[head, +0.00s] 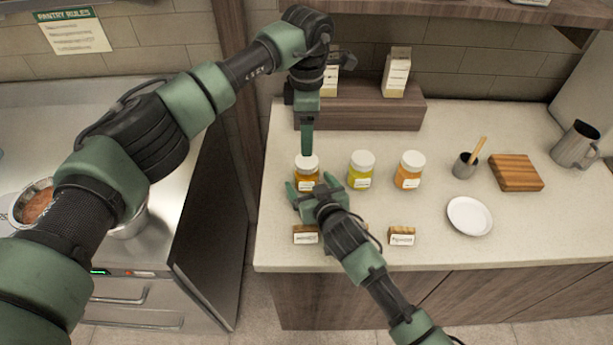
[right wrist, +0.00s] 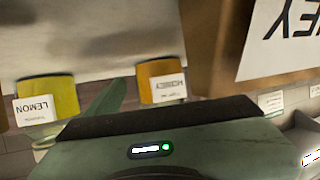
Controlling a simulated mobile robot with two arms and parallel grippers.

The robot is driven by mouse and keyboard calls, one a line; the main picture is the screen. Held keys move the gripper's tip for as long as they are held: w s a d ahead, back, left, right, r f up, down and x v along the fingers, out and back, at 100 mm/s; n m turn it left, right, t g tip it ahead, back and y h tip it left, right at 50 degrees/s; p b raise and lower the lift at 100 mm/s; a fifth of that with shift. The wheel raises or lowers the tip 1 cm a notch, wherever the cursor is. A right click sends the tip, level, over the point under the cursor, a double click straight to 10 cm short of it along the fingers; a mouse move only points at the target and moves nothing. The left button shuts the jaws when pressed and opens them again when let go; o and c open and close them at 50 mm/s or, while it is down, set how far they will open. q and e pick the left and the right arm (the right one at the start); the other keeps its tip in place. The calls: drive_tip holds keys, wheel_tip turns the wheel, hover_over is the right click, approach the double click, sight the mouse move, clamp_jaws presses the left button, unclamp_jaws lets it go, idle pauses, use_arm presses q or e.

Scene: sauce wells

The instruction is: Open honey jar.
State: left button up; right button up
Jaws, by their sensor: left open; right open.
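The honey jar (head: 307,172) is the leftmost of three jars on the counter, amber with a white lid, upright. My left gripper (head: 306,148) points straight down over the lid, open. Whether its fingers touch the lid is hidden.
A lemon jar (head: 361,170) and an orange jar (head: 410,170) stand to the right. Label blocks (head: 305,235) (head: 402,236) are in front. A wooden riser (head: 360,113) with cartons stands behind. A cup (head: 464,166), board (head: 516,172), plate (head: 470,216) and pitcher (head: 576,146) are farther right.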

sight(306, 160)
use_arm(q)
drive_tip(key=shift+w+a+f, duration=0.1)
drive_tip(key=shift+w+f, duration=0.1)
drive_tip(key=shift+w, duration=0.1)
use_arm(e)
drive_tip(key=shift+x, duration=1.05)
use_arm(q)
drive_tip(key=shift+s+r, duration=0.25)
drive_tip(key=shift+s, duration=0.15)
use_arm(e)
drive_tip(key=shift+s+r, duration=0.1)
drive_tip(key=shift+s, duration=0.05)
use_arm(q)
drive_tip(key=shift+w+f, duration=0.1)
drive_tip(key=shift+w, duration=0.1)
use_arm(e)
drive_tip(key=c, duration=1)
clamp_jaws()
use_arm(q)
drive_tip(key=m, duration=1.2)
drive_tip(key=shift+m, duration=0.3)
drive_tip(key=m, duration=0.5)
drive_tip(key=shift+s+f, duration=0.1)
drive_tip(key=shift+f, duration=3.9)
